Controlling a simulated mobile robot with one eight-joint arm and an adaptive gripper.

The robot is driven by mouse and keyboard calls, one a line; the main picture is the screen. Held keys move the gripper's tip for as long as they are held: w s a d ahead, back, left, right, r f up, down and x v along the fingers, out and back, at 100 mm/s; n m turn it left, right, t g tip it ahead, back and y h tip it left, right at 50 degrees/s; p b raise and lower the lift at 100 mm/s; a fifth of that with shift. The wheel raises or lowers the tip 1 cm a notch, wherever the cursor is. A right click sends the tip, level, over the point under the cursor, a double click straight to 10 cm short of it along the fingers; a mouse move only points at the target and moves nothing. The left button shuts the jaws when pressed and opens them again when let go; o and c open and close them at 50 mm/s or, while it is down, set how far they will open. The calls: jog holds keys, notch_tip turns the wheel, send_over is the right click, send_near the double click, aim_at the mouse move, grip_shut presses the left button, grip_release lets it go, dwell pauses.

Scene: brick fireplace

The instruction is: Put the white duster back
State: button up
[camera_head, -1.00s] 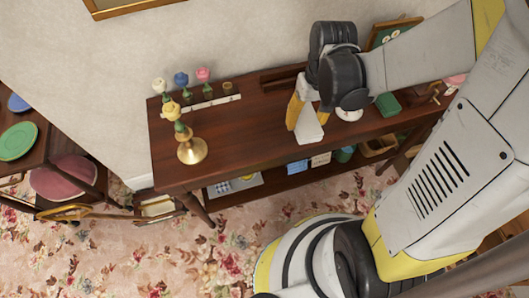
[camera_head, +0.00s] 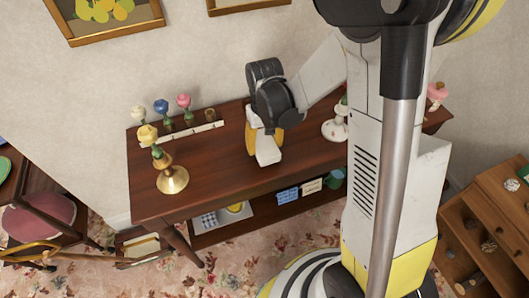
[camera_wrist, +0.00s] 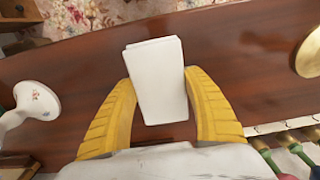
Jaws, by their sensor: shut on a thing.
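My gripper (camera_head: 266,148) is low over the dark wooden table, right of the rack. Its yellow fingers, seen in the wrist view (camera_wrist: 162,105), are shut on a plain white block-shaped thing (camera_wrist: 157,75), which I take for the white duster. It also shows below the fingers in the head view (camera_head: 268,157). I cannot tell whether it touches the table. A pale rack (camera_head: 185,134) lies at the table's back left, with white, blue and pink-topped things (camera_head: 184,103) behind it. A small brownish holder (camera_head: 210,115) at its right end looks empty.
A brass candlestick (camera_head: 173,181) with a yellow top stands front left on the table (camera_head: 215,185). A white floral stand (camera_wrist: 38,103) is on the gripper's other side. A lower shelf holds small items. Bare tabletop lies around the gripper.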

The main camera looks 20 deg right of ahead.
aim_at(265, 151)
jog(key=shift+f+b, duration=0.6)
jog(key=shift+f, duration=0.95)
jog(key=shift+c, duration=0.5)
jog(key=shift+f, duration=0.15)
jog(key=o, duration=1.1)
